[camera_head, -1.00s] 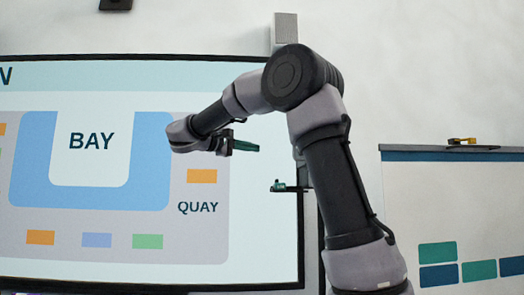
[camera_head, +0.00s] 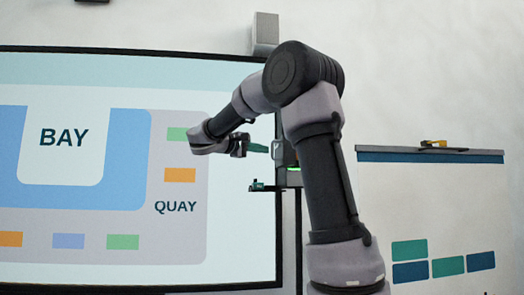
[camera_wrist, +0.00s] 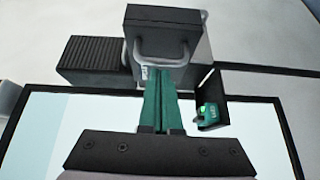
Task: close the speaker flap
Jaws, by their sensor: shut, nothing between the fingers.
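My gripper (camera_head: 260,148) is shut and empty, its teal fingers pointing right at the screen's right edge in the head view. In the wrist view its fingertips (camera_wrist: 158,75) are together at a grey bar handle (camera_wrist: 165,50) on a dark box-like part (camera_wrist: 162,18), which I take to be the speaker flap. They overlap the handle in the picture; I cannot tell whether they touch. A dark ribbed box (camera_wrist: 95,62) lies left of it. In the head view the dark unit (camera_head: 288,156) is partly hidden by my arm; the flap's angle is unclear.
The large screen (camera_head: 60,215) fills the left. A grey box (camera_head: 265,34) is mounted above it. A whiteboard (camera_head: 430,205) hangs at the right.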

